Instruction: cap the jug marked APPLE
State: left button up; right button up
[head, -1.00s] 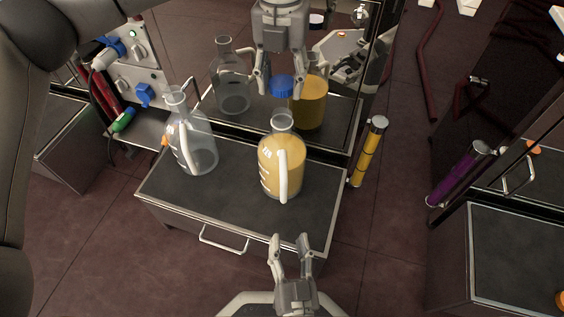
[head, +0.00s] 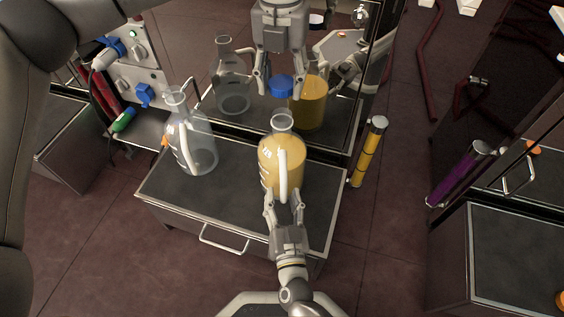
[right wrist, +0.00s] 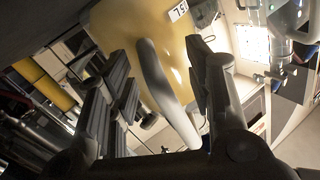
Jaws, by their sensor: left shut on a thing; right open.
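A jug of yellow liquid (head: 268,166) with a white handle (head: 283,175) and an open clear neck (head: 282,123) stands upright on the dark cart top. No readable name shows on it. My left gripper (head: 281,87) is shut on a blue cap (head: 281,84) and holds it above and behind the neck, apart from it. My right gripper (head: 283,196) is open low at the jug's near side. In the right wrist view its fingers lie on either side of the handle (right wrist: 163,85), with the yellow jug (right wrist: 125,30) behind; contact cannot be told.
An empty clear jug (head: 197,150) stands left on the cart top (head: 232,198). The shiny panel behind shows what look like reflections of both jugs. A yellow tube (head: 367,155) stands beside the cart's right edge.

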grip_shut()
pick_arm(q)
send_over(284, 110)
jog(key=s, duration=0.2)
jog(key=shift+s+a+f, duration=0.1)
jog(key=shift+a+f, duration=0.05)
jog(key=shift+f, duration=2.35)
pick_arm(e)
jog(key=shift+a, duration=0.15)
pick_arm(q)
jog(key=shift+d+f, duration=0.25)
jog(key=shift+f, duration=0.55)
jog(key=shift+f, duration=0.6)
